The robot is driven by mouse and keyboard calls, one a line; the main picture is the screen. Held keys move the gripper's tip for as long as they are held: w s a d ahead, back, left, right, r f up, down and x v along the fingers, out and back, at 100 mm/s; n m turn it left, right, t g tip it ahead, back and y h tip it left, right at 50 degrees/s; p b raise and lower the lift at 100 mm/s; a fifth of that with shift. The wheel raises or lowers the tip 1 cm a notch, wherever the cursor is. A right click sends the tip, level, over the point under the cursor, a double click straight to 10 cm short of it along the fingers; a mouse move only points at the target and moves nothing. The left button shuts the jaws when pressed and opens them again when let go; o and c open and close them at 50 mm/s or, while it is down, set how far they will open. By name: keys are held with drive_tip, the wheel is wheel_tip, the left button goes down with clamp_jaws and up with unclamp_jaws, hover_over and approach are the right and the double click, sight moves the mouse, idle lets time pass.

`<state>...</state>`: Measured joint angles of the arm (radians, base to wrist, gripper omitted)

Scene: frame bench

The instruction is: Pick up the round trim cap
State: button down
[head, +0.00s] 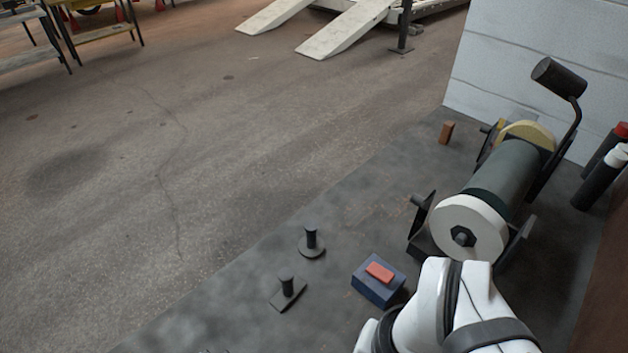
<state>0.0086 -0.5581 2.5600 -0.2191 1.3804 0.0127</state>
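A dark round cap (312,240) with an upright post stands on the dark bench top, left of the middle of the bench objects. It matches the round trim cap. A similar dark piece with an angular, four-sided base (288,291) and its own post stands just below and left of it, apart from it. My white arm enters at the lower right. My gripper is not visible in the head view, so its state and its distance from the cap do not show.
A blue block (376,290) with a red top piece lies right of the caps. A grinder-like machine (470,228) with a white wheel stands further right. A small brown block (446,132) and dark bottles (602,176) are beyond. Bench space left of the caps is clear up to its edge.

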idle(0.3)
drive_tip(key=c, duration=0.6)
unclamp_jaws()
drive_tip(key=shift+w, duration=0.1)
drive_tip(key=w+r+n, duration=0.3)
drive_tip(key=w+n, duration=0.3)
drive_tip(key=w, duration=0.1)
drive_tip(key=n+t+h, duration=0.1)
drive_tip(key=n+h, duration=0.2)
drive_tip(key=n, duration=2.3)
hover_over(313, 235)
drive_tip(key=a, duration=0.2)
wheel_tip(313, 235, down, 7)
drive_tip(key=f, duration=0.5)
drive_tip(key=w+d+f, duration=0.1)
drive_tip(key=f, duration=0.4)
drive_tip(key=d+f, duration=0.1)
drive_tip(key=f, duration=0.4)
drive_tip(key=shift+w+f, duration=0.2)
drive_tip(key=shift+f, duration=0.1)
